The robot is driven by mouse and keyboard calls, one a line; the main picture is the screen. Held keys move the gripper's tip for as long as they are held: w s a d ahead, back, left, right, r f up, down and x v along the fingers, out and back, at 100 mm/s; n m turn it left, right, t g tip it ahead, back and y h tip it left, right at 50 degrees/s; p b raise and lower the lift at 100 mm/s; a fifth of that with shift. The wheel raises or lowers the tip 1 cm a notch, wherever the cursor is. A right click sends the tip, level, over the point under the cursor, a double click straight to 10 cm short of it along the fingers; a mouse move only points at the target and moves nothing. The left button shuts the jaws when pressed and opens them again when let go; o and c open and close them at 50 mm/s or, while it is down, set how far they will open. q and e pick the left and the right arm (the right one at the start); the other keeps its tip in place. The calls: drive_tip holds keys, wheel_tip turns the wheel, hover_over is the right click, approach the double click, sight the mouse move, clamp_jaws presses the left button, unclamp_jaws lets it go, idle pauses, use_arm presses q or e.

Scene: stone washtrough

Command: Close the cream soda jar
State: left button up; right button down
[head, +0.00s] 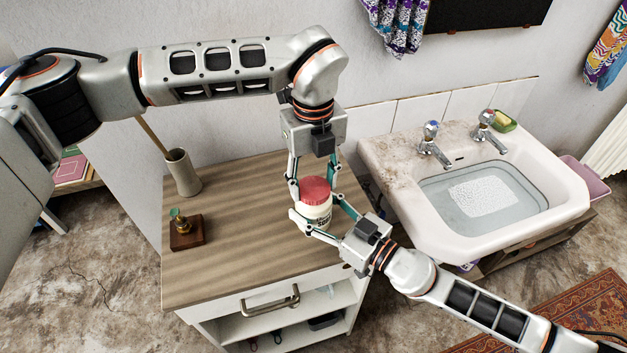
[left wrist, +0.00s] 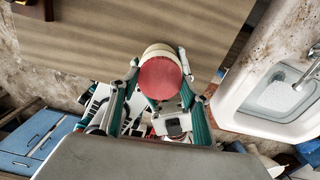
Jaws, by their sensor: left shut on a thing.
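The cream soda jar (head: 318,212) is a whitish jar with a label, upright above the wooden counter top. Its red lid (head: 314,189) sits at its mouth; I cannot tell how tightly. The left wrist view shows the lid (left wrist: 160,78) from above, with a pale rim of the jar (left wrist: 160,49) behind it. My left gripper (head: 314,183) comes down from above, shut on the lid, with a finger on each side. My right gripper (head: 320,217) reaches in from the lower right, its fingers closed around the jar's body. The jar's underside is hidden.
The counter (head: 240,220) carries a beige vase (head: 183,173) and a small brown block with a green-topped bottle (head: 186,231) at left. A washbasin (head: 400,190) with two taps stands at right. The counter's middle left is clear.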

use_arm(q)
drive_tip(key=m, duration=0.9)
drive_tip(key=shift+m, duration=0.4)
drive_tip(key=m, duration=0.3)
drive_tip(key=shift+m, duration=0.4)
drive_tip(key=m, duration=0.5)
drive_tip(key=shift+m, duration=0.3)
drive_tip(key=m, duration=0.3)
drive_tip(key=shift+m, duration=0.4)
drive_tip(key=o, duration=1.2)
drive_tip(key=shift+o, duration=0.2)
